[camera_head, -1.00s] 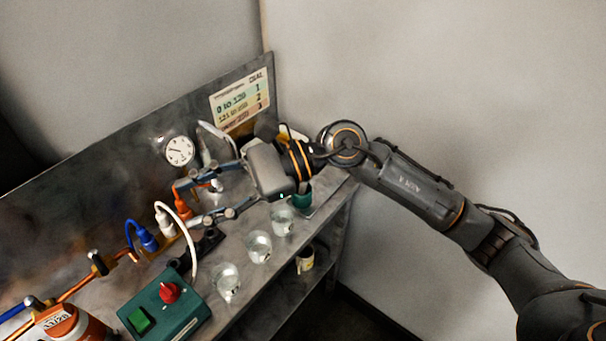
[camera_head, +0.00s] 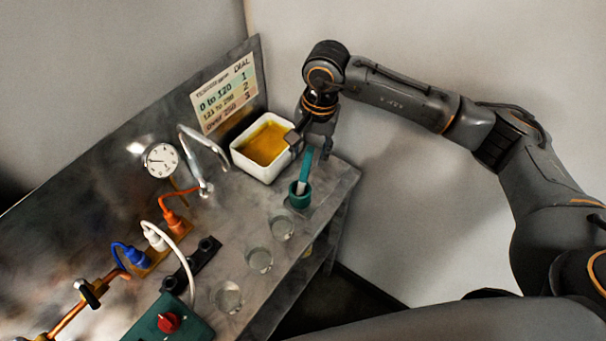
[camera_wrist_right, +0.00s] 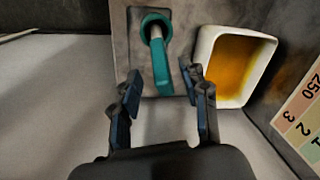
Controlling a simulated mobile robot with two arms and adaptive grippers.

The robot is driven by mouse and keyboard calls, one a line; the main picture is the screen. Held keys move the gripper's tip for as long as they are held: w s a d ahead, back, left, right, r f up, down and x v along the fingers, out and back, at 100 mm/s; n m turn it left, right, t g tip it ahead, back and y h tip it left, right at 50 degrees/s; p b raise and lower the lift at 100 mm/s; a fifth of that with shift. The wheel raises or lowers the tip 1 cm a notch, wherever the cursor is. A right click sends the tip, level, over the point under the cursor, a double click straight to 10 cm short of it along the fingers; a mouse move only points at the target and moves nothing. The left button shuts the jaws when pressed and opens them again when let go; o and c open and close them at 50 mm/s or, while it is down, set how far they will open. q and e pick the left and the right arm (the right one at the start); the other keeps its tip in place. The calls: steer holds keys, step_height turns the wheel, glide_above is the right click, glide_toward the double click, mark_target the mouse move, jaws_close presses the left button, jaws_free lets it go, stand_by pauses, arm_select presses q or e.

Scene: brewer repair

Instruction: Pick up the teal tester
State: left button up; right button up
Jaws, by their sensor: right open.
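The teal tester (camera_head: 304,171) stands tilted in a round teal holder (camera_head: 299,195) near the right end of the metal bench. In the right wrist view the tester (camera_wrist_right: 161,72) leans out of the holder (camera_wrist_right: 155,24) toward my gripper. My right gripper (camera_head: 310,152) is open, above the tester's upper end, pointing down. In the right wrist view its two fingers (camera_wrist_right: 158,90) are spread, with the tester's end between and beyond their tips. I cannot tell any contact. My left gripper is not in view.
A white tub (camera_head: 240,157) of amber liquid stands beside the tester, close to my gripper. A curved tap (camera_head: 203,160), several glasses (camera_head: 260,260), coloured plugs (camera_head: 172,221), a gauge (camera_head: 161,160) and a green switch box (camera_head: 150,325) occupy the bench. Its right edge is close by.

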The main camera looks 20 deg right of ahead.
mark_target(307, 159)
steer(key=f+p, duration=0.2)
steer(key=f, duration=0.1)
steer(key=shift+w+a, duration=0.1)
steer(key=shift+a, duration=0.1)
step_height(307, 159, down, 2)
steer(key=shift+w+f+p, duration=0.1)
steer(key=shift+f+p, duration=0.15)
steer(key=shift+p, duration=0.3)
steer(key=shift+a+f, duration=0.1)
steer(key=shift+f, duration=0.2)
steer(key=shift+w+f, duration=0.1)
steer(key=c, duration=0.8)
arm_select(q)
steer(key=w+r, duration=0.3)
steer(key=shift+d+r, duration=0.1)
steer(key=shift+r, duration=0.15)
arm_select(e)
jaws_close()
